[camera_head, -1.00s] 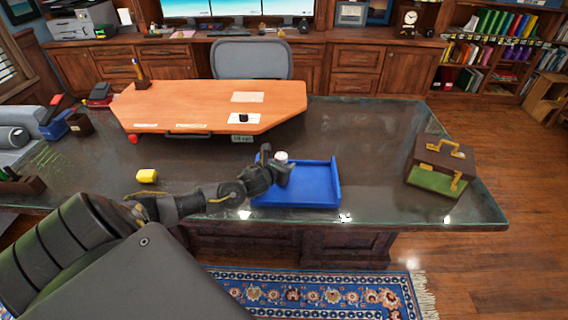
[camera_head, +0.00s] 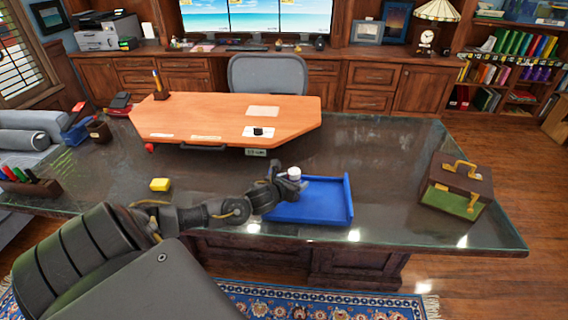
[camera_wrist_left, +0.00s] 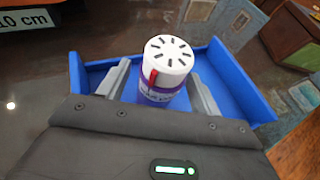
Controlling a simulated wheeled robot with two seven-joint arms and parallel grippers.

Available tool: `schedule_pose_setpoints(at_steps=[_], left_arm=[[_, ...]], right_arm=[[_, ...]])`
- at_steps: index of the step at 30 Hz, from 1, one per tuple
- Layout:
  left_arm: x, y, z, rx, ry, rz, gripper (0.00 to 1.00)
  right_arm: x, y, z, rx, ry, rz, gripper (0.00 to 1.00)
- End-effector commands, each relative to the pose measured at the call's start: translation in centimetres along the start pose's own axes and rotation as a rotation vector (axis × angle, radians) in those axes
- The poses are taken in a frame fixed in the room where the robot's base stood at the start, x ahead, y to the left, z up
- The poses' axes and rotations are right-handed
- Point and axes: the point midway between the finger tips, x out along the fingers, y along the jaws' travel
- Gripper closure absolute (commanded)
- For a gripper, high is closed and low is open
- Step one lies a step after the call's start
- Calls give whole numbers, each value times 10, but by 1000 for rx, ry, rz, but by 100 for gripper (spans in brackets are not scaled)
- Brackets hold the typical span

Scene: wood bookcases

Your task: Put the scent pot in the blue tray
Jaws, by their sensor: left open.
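The scent pot (camera_head: 295,173) is a small white jar with a vented lid and a purple label. In the left wrist view the scent pot (camera_wrist_left: 165,62) stands nearly upright within the blue tray's outline. The blue tray (camera_head: 345,203) lies on the dark glass desk; its raised rim also shows in the left wrist view (camera_wrist_left: 238,82). My left gripper (camera_head: 289,178) is at the tray's back left part. In the left wrist view its open fingers (camera_wrist_left: 158,78) are on either side of the pot. The pot's base is partly hidden. My right gripper is not in view.
A brown and green case (camera_head: 456,188) stands on the right. An orange board (camera_head: 220,115) is behind the tray. The glass between tray and case is clear.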

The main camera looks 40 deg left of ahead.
Motion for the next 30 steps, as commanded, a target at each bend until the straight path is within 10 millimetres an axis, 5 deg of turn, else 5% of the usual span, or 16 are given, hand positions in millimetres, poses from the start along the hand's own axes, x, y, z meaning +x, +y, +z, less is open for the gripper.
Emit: schedule_pose_setpoints(at_steps=[13, 30], left_arm=[[-83, -1, -2, 1, 1, -3, 35], [-94, 0, 0, 0, 0, 0, 35]], right_arm=[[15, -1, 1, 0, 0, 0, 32], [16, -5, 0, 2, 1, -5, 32]])
